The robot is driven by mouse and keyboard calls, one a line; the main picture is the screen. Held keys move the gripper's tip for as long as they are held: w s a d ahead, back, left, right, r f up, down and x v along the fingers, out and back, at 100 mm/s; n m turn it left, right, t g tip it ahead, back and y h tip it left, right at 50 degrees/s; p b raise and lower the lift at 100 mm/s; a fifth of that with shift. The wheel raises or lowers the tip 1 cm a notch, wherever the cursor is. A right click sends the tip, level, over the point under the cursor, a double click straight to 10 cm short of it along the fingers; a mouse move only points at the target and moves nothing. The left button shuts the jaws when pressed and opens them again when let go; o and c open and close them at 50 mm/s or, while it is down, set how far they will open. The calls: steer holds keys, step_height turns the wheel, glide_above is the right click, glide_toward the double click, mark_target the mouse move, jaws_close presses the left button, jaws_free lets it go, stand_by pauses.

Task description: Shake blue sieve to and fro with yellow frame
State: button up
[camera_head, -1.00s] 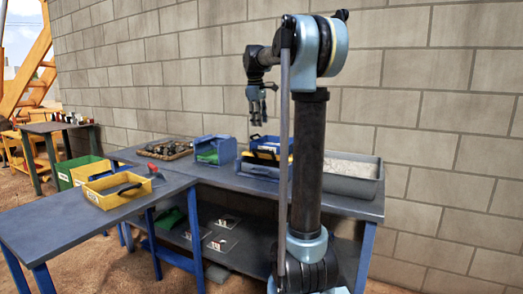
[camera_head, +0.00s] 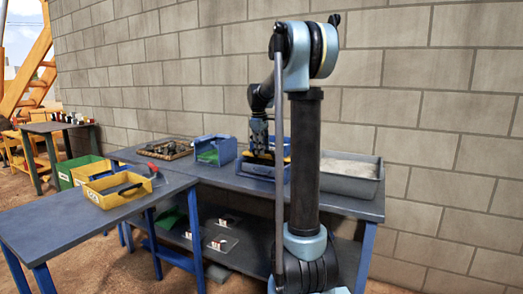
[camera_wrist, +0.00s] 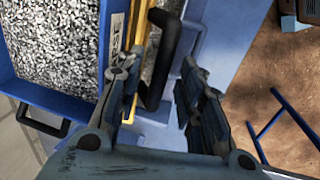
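The blue sieve (camera_head: 250,169) with a yellow edge (camera_head: 287,159) sits on the grey bench, partly hidden behind my arm and gripper. In the wrist view a yellow strip (camera_wrist: 141,22) runs beside grey gravel, with a black handle (camera_wrist: 168,48) at its right. My gripper (camera_head: 258,153) is low over the sieve. In the wrist view my gripper (camera_wrist: 158,72) is open, with its fingers on either side of the black handle; I cannot tell whether they touch it. A blue-rimmed container (camera_wrist: 65,98) full of gravel lies left of the yellow strip.
A grey tray of pale material (camera_head: 350,185) stands right of my arm. A blue bin (camera_head: 214,150) and a tray of dark pieces (camera_head: 165,149) stand left. A yellow box (camera_head: 117,196) sits on the front table (camera_head: 60,238). A block wall (camera_head: 400,80) stands behind.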

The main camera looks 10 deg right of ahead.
jaws_close()
steer(key=shift+s, duration=0.1)
steer(key=shift+s+a, duration=0.85)
steer(key=shift+s, duration=0.2)
jaws_free()
